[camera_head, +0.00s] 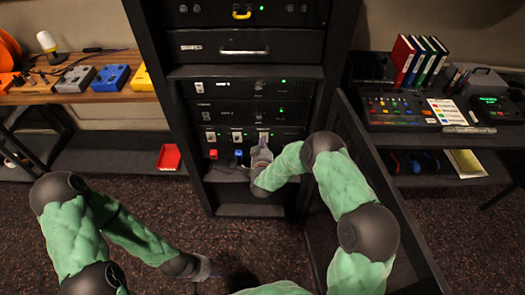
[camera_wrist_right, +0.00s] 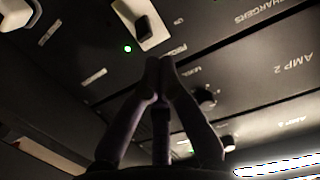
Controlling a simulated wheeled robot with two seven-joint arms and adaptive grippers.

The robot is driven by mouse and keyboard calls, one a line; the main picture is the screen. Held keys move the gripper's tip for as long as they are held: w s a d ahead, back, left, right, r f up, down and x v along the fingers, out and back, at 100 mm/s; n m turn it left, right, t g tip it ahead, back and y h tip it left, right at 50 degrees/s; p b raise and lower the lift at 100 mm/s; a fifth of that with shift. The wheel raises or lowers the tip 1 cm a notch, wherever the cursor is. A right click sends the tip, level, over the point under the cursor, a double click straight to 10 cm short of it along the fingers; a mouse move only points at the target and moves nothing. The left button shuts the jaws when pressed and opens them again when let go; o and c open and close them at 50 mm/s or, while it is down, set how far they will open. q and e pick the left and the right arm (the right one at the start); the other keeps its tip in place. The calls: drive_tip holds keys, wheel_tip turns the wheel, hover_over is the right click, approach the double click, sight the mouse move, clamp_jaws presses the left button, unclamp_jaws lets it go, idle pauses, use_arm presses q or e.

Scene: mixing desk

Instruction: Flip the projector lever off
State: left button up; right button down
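A row of white switch plates with small levers sits on the lower rack panel. The rightmost plate (camera_head: 263,137) is just above my right gripper (camera_head: 262,152) in the head view. In the right wrist view, a pale plate with a dark lever (camera_wrist_right: 142,25) is just beyond the fingertips of my right gripper (camera_wrist_right: 160,62). Those fingertips meet and hold nothing visible; contact with the lever cannot be told. A green light (camera_wrist_right: 127,48) glows beside that plate. The plate's label is not legible enough to name. My left gripper (camera_head: 205,268) hangs low over the dark floor, its fingers unclear.
Red (camera_head: 213,154) and blue (camera_head: 238,154) items sit below the switches. An open rack door (camera_head: 385,190) stands right of my right arm. A shelf with a mixing console (camera_head: 400,108) is at right, and a wooden shelf (camera_head: 85,97) with colored boxes at left.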

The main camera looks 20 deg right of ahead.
sight(263, 132)
use_arm(q)
drive_tip(key=shift+f+b, duration=0.4)
drive_tip(key=shift+f, duration=0.15)
use_arm(e)
drive_tip(key=shift+x, duration=1.8)
